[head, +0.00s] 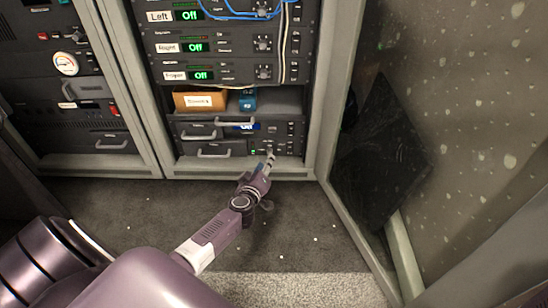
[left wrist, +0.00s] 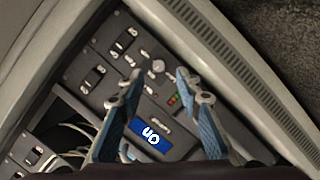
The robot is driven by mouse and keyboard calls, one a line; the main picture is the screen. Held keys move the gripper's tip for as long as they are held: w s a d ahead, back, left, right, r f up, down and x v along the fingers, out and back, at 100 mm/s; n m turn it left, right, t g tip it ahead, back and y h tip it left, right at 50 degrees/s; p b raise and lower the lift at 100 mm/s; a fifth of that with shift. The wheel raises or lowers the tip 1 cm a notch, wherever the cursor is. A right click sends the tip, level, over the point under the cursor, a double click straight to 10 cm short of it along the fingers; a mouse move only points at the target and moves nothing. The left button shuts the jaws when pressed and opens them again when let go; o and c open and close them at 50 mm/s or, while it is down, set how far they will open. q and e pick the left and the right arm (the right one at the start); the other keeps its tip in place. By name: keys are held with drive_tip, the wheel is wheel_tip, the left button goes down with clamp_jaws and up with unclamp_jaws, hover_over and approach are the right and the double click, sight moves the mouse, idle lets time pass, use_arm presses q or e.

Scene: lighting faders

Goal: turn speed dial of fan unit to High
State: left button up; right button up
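My left gripper (head: 268,160) reaches to the lowest unit of the rack, at its right side. The left wrist view shows the gripper (left wrist: 155,88) open, with its two blue-padded fingers apart and nothing between the pads. A small round grey knob (left wrist: 158,66) on the dark panel shows just beyond and between the fingertips. It looks like the dial, but its setting cannot be read. A blue display (left wrist: 150,143) with white characters lies nearer to the gripper; it also shows in the head view (head: 246,127). No fan label is readable. My right gripper is out of view.
Drawers with handles (head: 214,153) lie left of the gripper. Above, a shelf holds an orange-brown box (head: 199,101) and a blue item (head: 248,100). Higher units show green "Off" displays (head: 195,47). An open door (head: 400,160) stands at right. Rocker switches (left wrist: 95,77) flank the knob.

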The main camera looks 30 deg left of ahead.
sight(270, 152)
use_arm(q)
drive_tip(key=b+x, duration=0.2)
drive_tip(key=x, duration=0.2)
drive_tip(key=shift+w+f+b, duration=0.1)
drive_tip(key=shift+f+b, duration=0.15)
drive_tip(key=shift+b, duration=0.05)
drive_tip(key=shift+w+a+b, duration=0.25)
drive_tip(key=shift+w+b, duration=0.2)
drive_tip(key=shift+w, duration=0.3)
clamp_jaws()
